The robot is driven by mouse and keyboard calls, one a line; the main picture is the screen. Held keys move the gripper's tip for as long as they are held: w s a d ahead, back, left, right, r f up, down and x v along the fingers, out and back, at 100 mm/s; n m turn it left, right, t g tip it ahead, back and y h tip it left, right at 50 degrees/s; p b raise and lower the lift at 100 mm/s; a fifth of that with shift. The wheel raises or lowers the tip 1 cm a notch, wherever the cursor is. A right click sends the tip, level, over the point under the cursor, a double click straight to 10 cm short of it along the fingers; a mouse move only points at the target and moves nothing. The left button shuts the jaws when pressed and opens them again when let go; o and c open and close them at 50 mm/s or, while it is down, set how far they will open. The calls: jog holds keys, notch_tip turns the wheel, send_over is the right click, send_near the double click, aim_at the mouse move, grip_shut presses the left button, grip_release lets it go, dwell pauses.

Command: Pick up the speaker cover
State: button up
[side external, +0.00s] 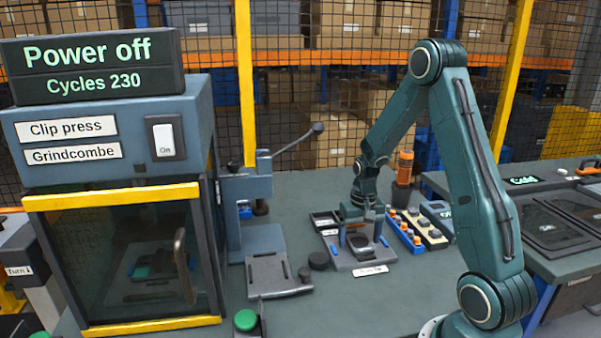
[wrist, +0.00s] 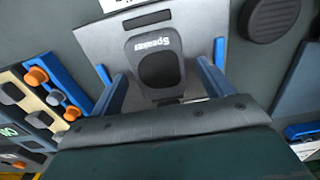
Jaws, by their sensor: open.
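The speaker cover (wrist: 158,70) is a dark grey rounded piece with a black oval mesh and the word "Speaker", upside down in the wrist view. It lies on a grey plate (wrist: 100,40). In the side view the cover (side external: 359,241) is partly hidden by my gripper. My gripper (wrist: 161,62) is open, with one blue finger on each side of the cover. Gaps show between the fingers and the cover's sides in the wrist view. In the side view my gripper (side external: 361,238) points down over the plate (side external: 345,262). Whether the fingertips touch the plate cannot be told.
A black round disc (side external: 318,260) lies left of the plate. Trays of knobs (side external: 418,228) stand close on its right. A lever press (side external: 262,240) and the Clip press cabinet (side external: 110,140), whose sign reads "Power off", stand left. Bench behind the plate is partly clear.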

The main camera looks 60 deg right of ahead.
aim_at(359, 241)
dwell(0.3)
jog(key=c, duration=1.1)
jog(key=shift+r, duration=0.2)
notch_tip(359, 241, up, 20)
jog(key=shift+f, duration=0.15)
dwell(0.4)
